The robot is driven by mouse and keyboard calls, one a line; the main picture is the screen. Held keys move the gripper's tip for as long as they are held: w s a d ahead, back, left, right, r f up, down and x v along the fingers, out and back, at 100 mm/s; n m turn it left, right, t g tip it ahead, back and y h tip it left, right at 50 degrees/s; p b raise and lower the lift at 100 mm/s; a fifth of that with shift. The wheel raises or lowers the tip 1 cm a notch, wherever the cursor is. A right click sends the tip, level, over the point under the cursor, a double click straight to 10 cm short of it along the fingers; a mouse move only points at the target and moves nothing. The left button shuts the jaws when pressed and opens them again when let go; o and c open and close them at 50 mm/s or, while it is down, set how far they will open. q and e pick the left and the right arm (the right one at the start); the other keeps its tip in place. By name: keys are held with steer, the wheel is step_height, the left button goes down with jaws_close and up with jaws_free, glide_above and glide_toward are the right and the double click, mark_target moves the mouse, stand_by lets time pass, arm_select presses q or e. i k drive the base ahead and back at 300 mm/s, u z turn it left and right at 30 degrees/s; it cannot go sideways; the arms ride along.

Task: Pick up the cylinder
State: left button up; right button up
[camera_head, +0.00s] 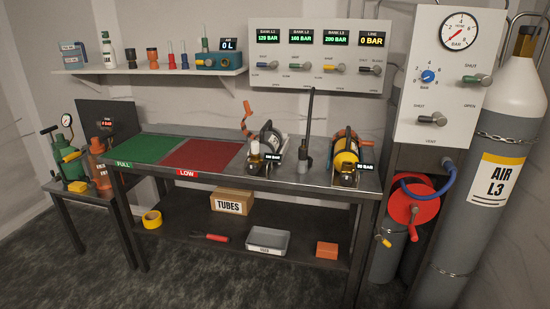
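Two small cylinders lie on the metal bench (318,178). One is a dark cylinder (270,140) with a pale front part and a small pressure readout; an orange piece stands behind it. The other is a yellow cylinder (346,158) with black parts and a readout that seems to say 90 BAR. Large grey gas cylinder AIR L3 (487,225) stands upright at the right, held by chains. Which one the task means cannot be told. Neither of my grippers is in view.
Green FULL mat (158,149) and red LOW mat (210,156) are bare. A thin dark upright tool (306,140) stands between the small cylinders. Gauge panel (318,56) hangs behind; red hose reel (410,202) is right of the bench. The lower shelf holds a TUBES box (232,203).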

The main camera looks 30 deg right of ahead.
mark_target(270, 140)
steer(key=u, duration=0.7)
steer(key=i, duration=2.5)
steer(key=z, duration=1.5)
steer(key=i, duration=0.65)
steer(key=z, duration=0.65)
